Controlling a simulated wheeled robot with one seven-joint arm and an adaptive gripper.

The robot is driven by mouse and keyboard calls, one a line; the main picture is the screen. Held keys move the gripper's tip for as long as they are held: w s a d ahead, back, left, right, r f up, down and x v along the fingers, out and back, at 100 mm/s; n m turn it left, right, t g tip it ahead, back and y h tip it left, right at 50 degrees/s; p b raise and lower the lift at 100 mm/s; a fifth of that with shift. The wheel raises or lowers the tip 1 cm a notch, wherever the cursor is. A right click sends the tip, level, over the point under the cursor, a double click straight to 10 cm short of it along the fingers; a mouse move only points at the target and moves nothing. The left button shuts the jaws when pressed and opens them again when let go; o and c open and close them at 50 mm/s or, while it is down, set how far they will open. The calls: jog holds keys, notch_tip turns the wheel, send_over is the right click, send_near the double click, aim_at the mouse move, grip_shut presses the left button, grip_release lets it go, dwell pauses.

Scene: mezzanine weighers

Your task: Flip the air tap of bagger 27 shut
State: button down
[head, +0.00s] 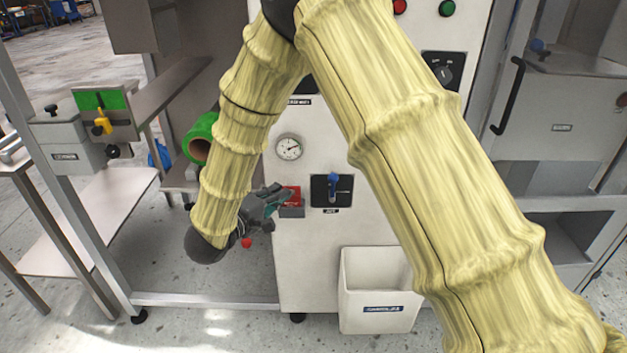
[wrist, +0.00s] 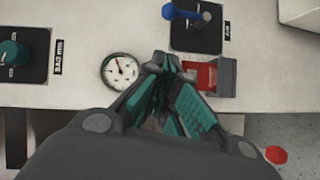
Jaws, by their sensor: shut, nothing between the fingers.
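The air tap has a blue lever (head: 333,186) on a dark plate on the front of the white cabinet. The lever stands roughly upright in the head view. In the wrist view the blue lever (wrist: 182,12) lies across its plate at the top edge. My gripper (head: 284,190) is left of the tap, in front of the cabinet and apart from the lever. In the wrist view my gripper (wrist: 166,62) has its teal-padded fingers together, with nothing between them. The bagger's number cannot be read.
A red and grey block (head: 291,198) sits between my gripper and the tap plate. A pressure gauge (head: 289,147) is above. A white bin (head: 377,290) hangs low on the right. A dark switch (head: 444,72) and a green button (head: 447,8) are higher up.

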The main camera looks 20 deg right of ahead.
aim_at(333, 186)
jog(key=shift+w+d, duration=0.1)
jog(key=shift+s+d+f+p+x, duration=0.15)
jog(key=shift+s+d+x, duration=0.25)
jog(key=shift+x, duration=1.7)
jog(key=shift+s+d+p+x, duration=0.1)
jog(key=shift+s+d+x, duration=0.25)
jog(key=shift+x, duration=1.75)
jog(key=shift+s+d+f+p+x, duration=0.15)
jog(key=shift+s+d+x, duration=0.2)
jog(key=shift+x, duration=1.75)
jog(key=shift+r, duration=0.2)
jog(key=shift+s+d+r+m+p, duration=0.15)
jog(key=shift+m+p, duration=0.15)
jog(key=shift+p, duration=0.25)
